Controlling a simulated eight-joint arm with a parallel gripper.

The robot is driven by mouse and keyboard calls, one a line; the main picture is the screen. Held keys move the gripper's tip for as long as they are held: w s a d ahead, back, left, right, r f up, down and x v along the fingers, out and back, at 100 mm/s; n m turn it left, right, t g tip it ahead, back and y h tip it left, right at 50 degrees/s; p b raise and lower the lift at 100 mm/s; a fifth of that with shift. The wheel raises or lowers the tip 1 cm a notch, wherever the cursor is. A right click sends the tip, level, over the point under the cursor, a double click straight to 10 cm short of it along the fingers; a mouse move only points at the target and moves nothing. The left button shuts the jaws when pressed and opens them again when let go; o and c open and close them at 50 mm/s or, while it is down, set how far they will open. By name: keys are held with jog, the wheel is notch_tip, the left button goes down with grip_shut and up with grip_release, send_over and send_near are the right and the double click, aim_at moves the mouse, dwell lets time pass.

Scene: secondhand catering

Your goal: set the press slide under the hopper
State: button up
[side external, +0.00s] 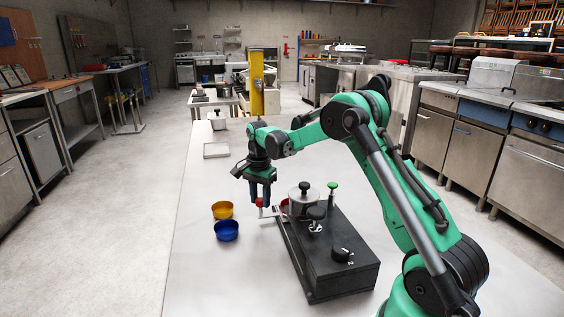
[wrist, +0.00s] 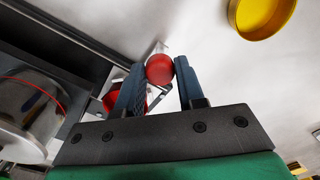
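The press (side external: 335,262) is a long black block on the white table, with a metal hopper (side external: 303,199) on top near its far end. The hopper also shows at the left of the wrist view (wrist: 24,112). The press slide (wrist: 165,92) is a thin light metal bar with a red ball knob (wrist: 160,69) on its end, sticking out to the left of the block. A red round part (side external: 284,206) shows beside the hopper, partly hidden. My gripper (side external: 261,200) points down, its two blue fingers against both sides of the red knob.
A yellow bowl (side external: 222,210) and a blue bowl (side external: 226,230) stand left of the press, close to my gripper. Black knobs and a green-topped post (side external: 332,188) rise from the press. A white tray (side external: 216,150) lies farther back. The table front left is clear.

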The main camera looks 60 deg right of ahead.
grip_shut()
dwell(1.0)
jog(key=s+a, duration=0.6)
dwell(0.3)
jog(key=o, duration=0.8)
grip_release()
jog(key=shift+c, duration=0.2)
jog(key=shift+r, duration=0.1)
